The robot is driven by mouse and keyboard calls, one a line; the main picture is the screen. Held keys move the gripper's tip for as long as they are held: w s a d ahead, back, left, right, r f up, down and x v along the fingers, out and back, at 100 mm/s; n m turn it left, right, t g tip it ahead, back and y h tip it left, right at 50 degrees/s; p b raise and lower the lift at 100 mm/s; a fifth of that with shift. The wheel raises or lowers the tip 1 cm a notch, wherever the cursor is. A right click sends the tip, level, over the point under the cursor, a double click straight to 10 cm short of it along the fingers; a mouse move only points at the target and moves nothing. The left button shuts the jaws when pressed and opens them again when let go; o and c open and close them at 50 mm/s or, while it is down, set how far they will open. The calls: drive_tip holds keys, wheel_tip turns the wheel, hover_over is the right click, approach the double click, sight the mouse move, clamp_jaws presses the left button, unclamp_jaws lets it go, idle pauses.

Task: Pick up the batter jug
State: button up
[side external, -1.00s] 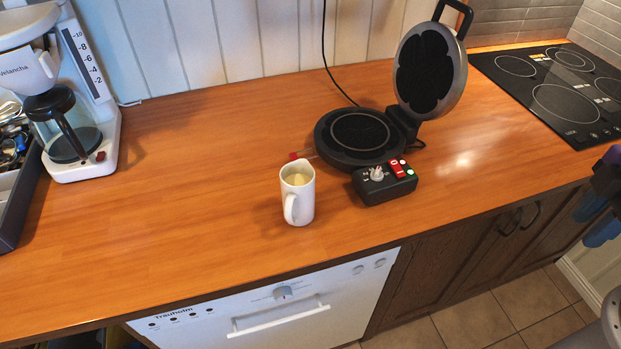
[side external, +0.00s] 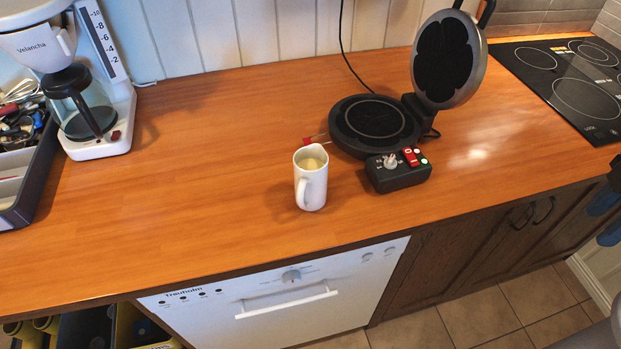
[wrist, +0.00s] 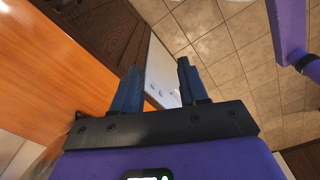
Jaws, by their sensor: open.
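The batter jug (side external: 311,187) is white, upright on the wooden counter, with pale yellow batter inside and its handle turned toward the front. It stands in front of the waffle iron and is not visible in the wrist view. My gripper (wrist: 158,72) is open and empty, with its two blue fingers apart. In the side view my gripper's fingers (side external: 606,216) show at the right edge, far from the jug, in front of the cabinets.
The open waffle iron (side external: 375,118) and its control box (side external: 398,172) stand right of the jug. A coffee maker (side external: 100,110) and a utensil tray (side external: 40,185) are at left. A black cooktop (side external: 570,85) is at back right. The counter left of the jug is clear.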

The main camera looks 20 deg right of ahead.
drive_tip(key=w+a+r+n, duration=0.35)
drive_tip(key=w+a, duration=0.35)
drive_tip(key=a, duration=0.4)
drive_tip(key=w+a+r+n, duration=0.3)
drive_tip(key=w+a+n, duration=0.3)
drive_tip(key=a, duration=0.4)
drive_tip(key=n, duration=0.7)
approach(300, 187)
wheel_tip(300, 187, down, 12)
drive_tip(key=shift+a+f, duration=0.1)
drive_tip(key=shift+f, duration=0.15)
clamp_jaws()
drive_tip(key=shift+r, duration=0.1)
